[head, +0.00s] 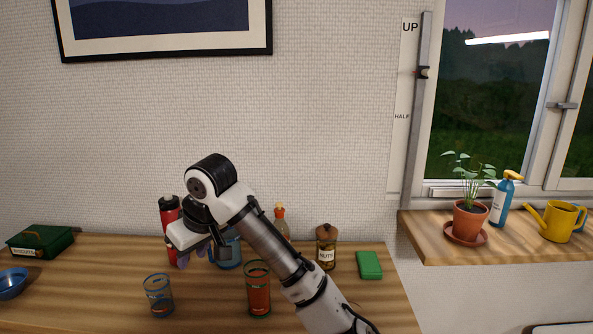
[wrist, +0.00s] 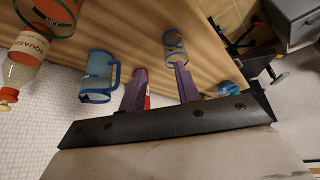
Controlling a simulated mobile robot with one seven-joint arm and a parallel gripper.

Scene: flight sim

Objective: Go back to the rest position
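My gripper (head: 197,258) hangs above the left half of the wooden counter (head: 105,290), at the end of my bent arm. In the wrist view its two purple fingers (wrist: 160,82) stand apart with nothing held between them. In the head view the gripper is in front of the red flask (head: 170,215) and partly covers the blue mug (head: 232,252). The mug also shows left of the fingers in the wrist view (wrist: 98,75).
A blue-rimmed glass (head: 158,297), a red-filled glass (head: 258,290), a squash bottle (head: 281,223), a nuts jar (head: 326,248) and a green block (head: 369,265) stand around my arm. A biscuit box (head: 40,242) and bowl (head: 12,284) are left. A potted plant (head: 470,220) stands on the sill.

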